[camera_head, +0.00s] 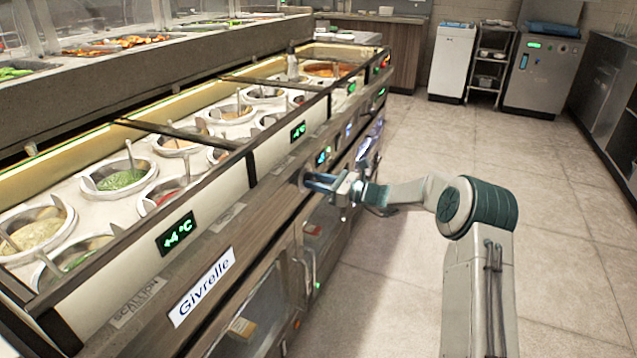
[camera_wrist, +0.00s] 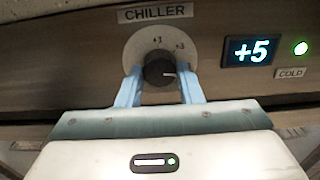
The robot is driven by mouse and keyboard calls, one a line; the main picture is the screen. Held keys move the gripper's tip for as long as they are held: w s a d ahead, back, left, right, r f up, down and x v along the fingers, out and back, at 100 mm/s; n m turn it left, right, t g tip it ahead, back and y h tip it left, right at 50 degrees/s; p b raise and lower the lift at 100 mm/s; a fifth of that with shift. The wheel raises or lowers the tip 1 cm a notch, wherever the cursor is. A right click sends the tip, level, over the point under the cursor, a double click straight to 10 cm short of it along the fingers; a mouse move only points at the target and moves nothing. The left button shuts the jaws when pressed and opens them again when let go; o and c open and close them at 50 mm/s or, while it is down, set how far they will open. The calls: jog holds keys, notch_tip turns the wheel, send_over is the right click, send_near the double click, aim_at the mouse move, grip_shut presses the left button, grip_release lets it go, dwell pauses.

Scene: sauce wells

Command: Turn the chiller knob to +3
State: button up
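The chiller knob (camera_wrist: 159,72) is a dark round knob on a white dial plate (camera_wrist: 140,48) under a CHILLER label (camera_wrist: 158,12), in the wrist view. Marks +1 and +3 show on the upper part of the dial. The knob's white pointer line points right, below the +3 mark. The display (camera_wrist: 250,51) to its right reads +5. My gripper (camera_wrist: 160,70) has its two blue fingers on either side of the knob, with what looks like a narrow gap at each side. In the head view my gripper (camera_head: 316,182) reaches the counter front, and the knob is mostly hidden there.
A green light (camera_wrist: 301,48) glows above a COLD label (camera_wrist: 291,73). The counter (camera_head: 180,258) carries several sauce wells and a display (camera_head: 177,232) reading +4 °C. A vertical door handle (camera_head: 308,270) is below my gripper. The tiled floor (camera_head: 410,290) to the right is clear.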

jog(key=shift+n, duration=0.3)
jog(key=n+b, duration=0.6)
jog(key=n, duration=0.3)
jog(key=shift+b, duration=0.35)
dwell(0.5)
jog(key=o, duration=1)
jog(key=shift+a, duration=0.15)
jog(key=shift+d, duration=0.2)
